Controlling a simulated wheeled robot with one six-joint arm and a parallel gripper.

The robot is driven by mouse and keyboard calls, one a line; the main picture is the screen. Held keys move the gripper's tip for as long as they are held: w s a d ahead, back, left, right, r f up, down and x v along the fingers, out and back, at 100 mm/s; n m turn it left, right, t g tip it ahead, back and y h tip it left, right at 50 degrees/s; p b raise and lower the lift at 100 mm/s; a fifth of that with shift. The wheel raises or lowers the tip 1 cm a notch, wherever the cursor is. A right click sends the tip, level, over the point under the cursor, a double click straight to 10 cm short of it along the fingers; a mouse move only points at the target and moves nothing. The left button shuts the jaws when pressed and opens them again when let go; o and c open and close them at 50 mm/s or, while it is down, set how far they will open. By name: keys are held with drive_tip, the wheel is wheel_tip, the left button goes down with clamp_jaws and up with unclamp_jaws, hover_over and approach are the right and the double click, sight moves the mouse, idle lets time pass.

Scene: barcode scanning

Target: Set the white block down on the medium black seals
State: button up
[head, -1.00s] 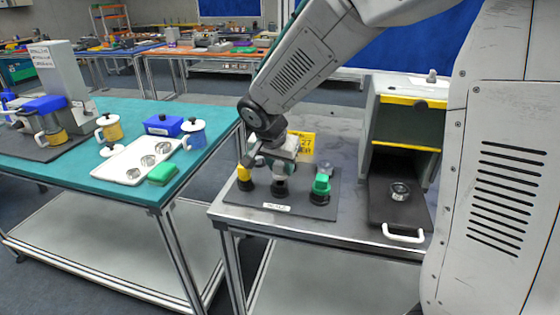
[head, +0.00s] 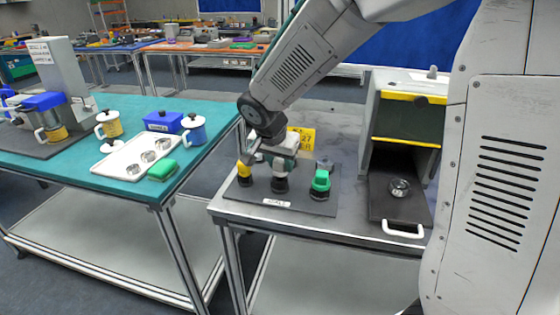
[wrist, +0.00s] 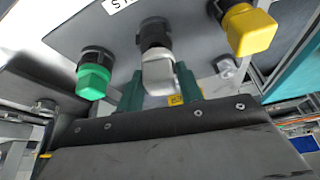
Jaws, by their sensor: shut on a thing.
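My gripper (wrist: 159,88) is shut on the white block (wrist: 158,72), with a green finger on each side of it. The medium black seals (wrist: 153,36) stand upright on the dark mat and show in the head view (head: 280,184) as the middle stack. The white block overlaps the seals in the wrist view and sits above them in the head view. I cannot tell whether they touch. A yellow block (head: 244,168) and a green block (head: 320,181) sit on the black seals to the left and right.
The dark mat (head: 300,207) with a white label lies on the grey table. A cabinet (head: 405,115) with a pulled-out tray and a clear round piece (head: 399,188) stands at right. A teal table (head: 110,184) with mugs and a white tray (head: 125,168) is at left.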

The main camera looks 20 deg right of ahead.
drive_tip(key=shift+f, duration=1)
idle(0.7)
drive_tip(key=o, duration=1.4)
drive_tip(key=shift+r, duration=3.75)
drive_tip(key=shift+s, duration=0.1)
